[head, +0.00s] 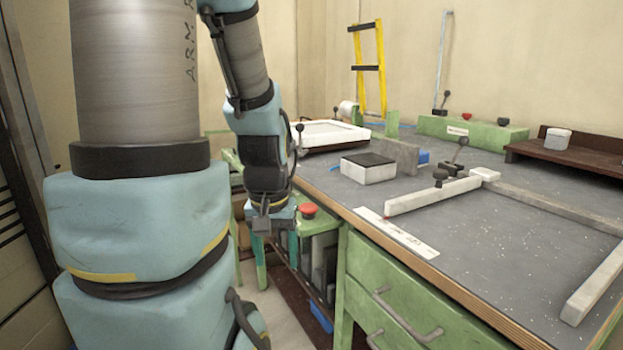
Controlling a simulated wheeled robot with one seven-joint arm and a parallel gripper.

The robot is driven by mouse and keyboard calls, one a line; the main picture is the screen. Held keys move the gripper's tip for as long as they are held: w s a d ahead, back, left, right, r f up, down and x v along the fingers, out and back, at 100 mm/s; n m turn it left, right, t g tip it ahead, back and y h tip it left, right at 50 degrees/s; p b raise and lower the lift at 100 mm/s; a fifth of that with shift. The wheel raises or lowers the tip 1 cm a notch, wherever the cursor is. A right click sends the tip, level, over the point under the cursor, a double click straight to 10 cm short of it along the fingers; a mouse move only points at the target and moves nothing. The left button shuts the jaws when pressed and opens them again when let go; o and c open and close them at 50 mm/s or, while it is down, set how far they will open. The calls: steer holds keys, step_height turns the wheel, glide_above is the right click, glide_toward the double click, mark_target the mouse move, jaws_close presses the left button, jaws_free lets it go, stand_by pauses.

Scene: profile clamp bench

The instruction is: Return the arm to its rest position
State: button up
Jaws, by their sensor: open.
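My arm hangs down in the left half of the head view, with its blue and grey links folded close to my body. My gripper (271,219) points down at the end of the arm, just left of the bench's front edge and apart from the bench. It is small here and partly in shadow. I see nothing held in it. The workbench (465,245) has a dark grey top, a wooden edge and green drawers.
Pale profile bars (432,195) with a black-knobbed clamp (450,168) lie on the bench. A white box with a dark top (368,172) and a white tray (333,134) sit behind. A red button (308,209) is close right of my gripper. A yellow ladder (381,75) stands behind.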

step_height(320, 180, up, 13)
steer(key=p, duration=1.3)
steer(key=shift+s+f+p, duration=0.15)
steer(key=shift+p, duration=0.15)
